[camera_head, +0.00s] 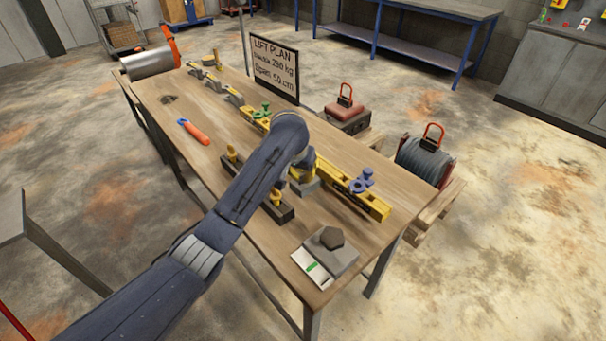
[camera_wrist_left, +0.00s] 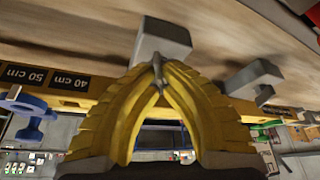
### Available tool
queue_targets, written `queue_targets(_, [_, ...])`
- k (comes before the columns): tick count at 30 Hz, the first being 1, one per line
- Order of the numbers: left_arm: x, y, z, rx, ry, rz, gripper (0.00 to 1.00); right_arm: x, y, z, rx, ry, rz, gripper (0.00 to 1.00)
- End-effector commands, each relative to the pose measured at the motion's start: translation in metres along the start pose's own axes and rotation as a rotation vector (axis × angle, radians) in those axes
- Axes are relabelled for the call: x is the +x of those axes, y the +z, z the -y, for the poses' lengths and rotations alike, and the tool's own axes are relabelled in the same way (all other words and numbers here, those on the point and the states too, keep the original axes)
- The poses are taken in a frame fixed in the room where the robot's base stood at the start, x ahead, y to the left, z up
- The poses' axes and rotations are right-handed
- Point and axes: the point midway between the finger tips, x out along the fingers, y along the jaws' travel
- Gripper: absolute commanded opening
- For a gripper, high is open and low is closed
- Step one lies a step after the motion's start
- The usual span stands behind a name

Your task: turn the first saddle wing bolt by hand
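A yellow beam (camera_head: 332,174) marked in centimetres lies along the workbench; it also crosses the left wrist view (camera_wrist_left: 98,110). A green wing-bolt piece (camera_head: 262,111) sits on it towards the far end, and a blue wing-bolt piece (camera_head: 362,181) near the close end. The blue piece also shows in the left wrist view (camera_wrist_left: 27,112). Which one is the first saddle is not marked. My left gripper (camera_wrist_left: 157,70) is over the beam between them, its yellow fingertips together. They overlap a grey block (camera_wrist_left: 163,38); contact cannot be told. My right gripper is not in view.
An orange-handled tool (camera_head: 195,132) lies left of the beam. A grey scale-like box (camera_head: 330,255) stands at the near corner. A lift plan sign (camera_head: 275,68) stands behind the bench.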

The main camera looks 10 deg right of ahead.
Motion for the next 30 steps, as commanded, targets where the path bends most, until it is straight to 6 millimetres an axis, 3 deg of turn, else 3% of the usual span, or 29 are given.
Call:
queue_targets(11, [0.0,-0.0001,0.0013,0.071,0.029,0.0,0.0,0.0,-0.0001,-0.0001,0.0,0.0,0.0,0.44])
queue_targets(30, [0.0,-0.0006,0.0026,0.597,0.245,0.002,0.0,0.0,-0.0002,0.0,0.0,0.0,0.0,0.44])
